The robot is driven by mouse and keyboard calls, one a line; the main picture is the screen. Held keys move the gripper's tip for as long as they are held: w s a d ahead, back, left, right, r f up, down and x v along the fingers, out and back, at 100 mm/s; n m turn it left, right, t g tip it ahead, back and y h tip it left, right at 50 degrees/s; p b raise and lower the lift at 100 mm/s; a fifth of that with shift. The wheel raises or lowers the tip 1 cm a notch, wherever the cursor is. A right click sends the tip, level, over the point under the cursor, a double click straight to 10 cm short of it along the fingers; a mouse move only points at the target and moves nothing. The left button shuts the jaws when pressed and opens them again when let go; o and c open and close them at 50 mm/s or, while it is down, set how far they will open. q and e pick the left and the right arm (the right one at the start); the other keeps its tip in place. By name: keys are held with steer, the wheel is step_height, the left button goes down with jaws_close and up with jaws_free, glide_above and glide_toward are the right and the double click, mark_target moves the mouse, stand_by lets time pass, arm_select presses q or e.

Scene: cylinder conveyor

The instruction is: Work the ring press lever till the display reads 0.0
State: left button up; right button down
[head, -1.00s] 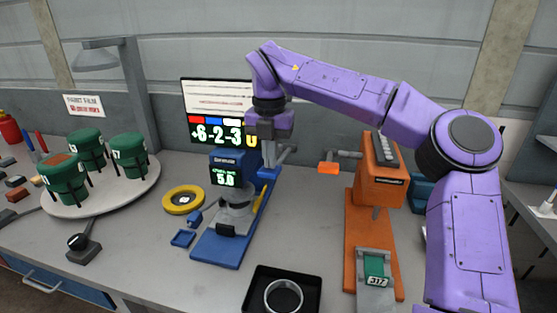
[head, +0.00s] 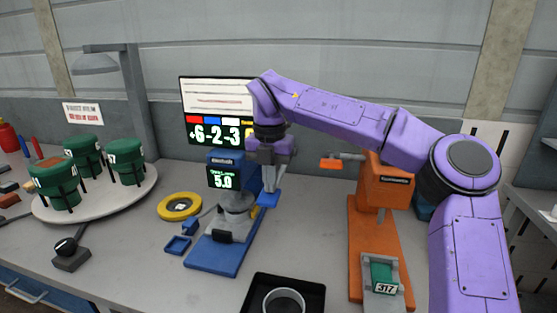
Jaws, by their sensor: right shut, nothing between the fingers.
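The blue press (head: 212,250) stands left of centre, and its small display (head: 223,177) reads 5.0. A blue lever handle (head: 268,199) is at its right side, angled down. My right gripper (head: 271,186) is shut and empty, pointing down just above this handle. I cannot tell whether its fingertips touch the handle. The gripper and wrist hide part of the lever and the press's right side. My left gripper is not in view.
An orange press (head: 388,190) with an orange-tipped lever (head: 331,164) stands to the right. A black tray (head: 258,290) with a ring is in front. A yellow ring (head: 179,206) and a turntable (head: 45,213) with green vessels are left. A large screen (head: 205,95) stands behind.

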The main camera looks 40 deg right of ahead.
steer(key=shift+f+b, duration=0.5)
steer(key=shift+f, duration=0.35)
step_height(320, 180, up, 16)
steer(key=p, duration=1.3)
steer(key=shift+f, duration=0.2)
